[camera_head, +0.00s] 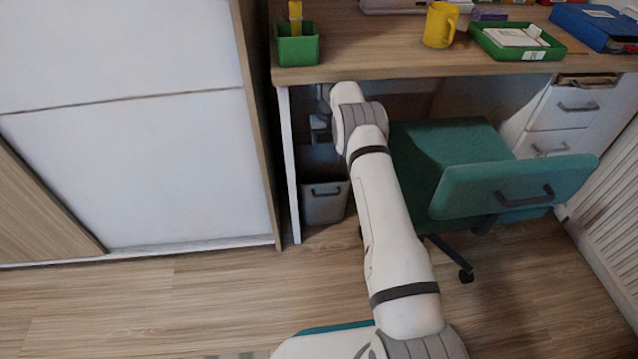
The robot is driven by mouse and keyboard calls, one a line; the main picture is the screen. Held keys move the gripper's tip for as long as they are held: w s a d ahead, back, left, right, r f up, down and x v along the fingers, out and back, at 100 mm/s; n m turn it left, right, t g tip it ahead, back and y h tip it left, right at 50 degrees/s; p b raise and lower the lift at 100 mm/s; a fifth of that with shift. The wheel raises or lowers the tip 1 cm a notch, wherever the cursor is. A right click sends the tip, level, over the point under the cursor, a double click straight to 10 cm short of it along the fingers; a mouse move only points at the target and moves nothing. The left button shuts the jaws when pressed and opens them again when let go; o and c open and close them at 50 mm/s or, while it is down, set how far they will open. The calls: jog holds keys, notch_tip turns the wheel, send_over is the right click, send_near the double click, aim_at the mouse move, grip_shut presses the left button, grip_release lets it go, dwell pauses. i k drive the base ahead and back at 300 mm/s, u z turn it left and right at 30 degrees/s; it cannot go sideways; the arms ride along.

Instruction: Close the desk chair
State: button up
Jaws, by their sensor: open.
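The desk chair (515,182) is teal, with a dark handle on the back of its low backrest. Its seat (440,145) reaches partly under the desk (400,62), and the backrest stands out in front of the desk and drawers. My arm reaches forward along the chair's left side. My gripper (318,128) is partly visible below the desk's front edge, left of the seat and apart from the chair. It is open and appears empty; its fingertips are small and dark in the shade.
A grey bin (324,202) stands under the desk by its left leg. White drawers (565,108) are right of the seat. A white sliding cabinet (140,150) is at left. A yellow mug (440,25) and green trays stand on the desk. Wood floor is clear at front right.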

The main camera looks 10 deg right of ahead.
aim_at(459, 173)
jog(key=k, duration=1)
